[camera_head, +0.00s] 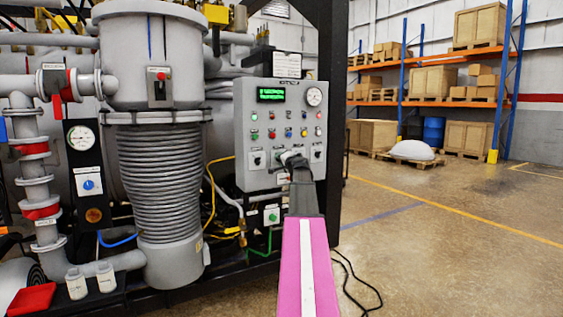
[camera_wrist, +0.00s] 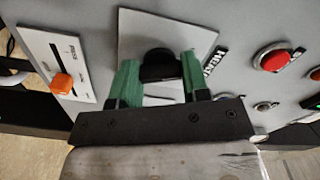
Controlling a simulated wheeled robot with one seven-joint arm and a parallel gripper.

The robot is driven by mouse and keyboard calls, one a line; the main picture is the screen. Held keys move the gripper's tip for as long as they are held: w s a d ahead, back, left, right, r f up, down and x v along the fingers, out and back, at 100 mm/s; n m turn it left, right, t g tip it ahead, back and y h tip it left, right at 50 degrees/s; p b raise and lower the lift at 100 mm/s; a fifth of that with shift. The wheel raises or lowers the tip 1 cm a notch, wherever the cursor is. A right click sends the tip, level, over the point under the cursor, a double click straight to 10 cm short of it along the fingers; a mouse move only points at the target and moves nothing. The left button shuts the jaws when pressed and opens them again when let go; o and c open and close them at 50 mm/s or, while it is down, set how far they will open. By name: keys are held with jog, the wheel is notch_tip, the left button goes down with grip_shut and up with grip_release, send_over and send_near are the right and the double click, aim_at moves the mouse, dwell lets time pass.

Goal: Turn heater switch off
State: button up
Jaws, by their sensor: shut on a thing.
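The grey control panel (camera_head: 280,130) stands at mid-picture in the head view, with a green display, a dial and rows of coloured buttons. Along its lower edge is a row of rotary switches. My gripper (camera_head: 290,157) reaches the middle one, and my arm hides much of it. In the wrist view my gripper (camera_wrist: 158,70) has its green fingers on both sides of a black knob, the heater switch (camera_wrist: 158,58), and is shut on it. The knob sits on a light square plate (camera_wrist: 140,25). A dark label beside the plate is hard to read. The knob's pointer angle is not clear.
In the wrist view an orange slide switch (camera_wrist: 62,83) is at left and a red button (camera_wrist: 272,61) at right. In the head view the bellows column (camera_head: 160,185) and piping stand left of the panel. A cable lies on the floor; open floor is at right.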

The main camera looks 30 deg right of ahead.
jog(key=shift+n, duration=0.6)
jog(key=o, duration=0.9)
jog(key=shift+s, duration=0.1)
jog(key=s, duration=1)
jog(key=shift+s, duration=0.35)
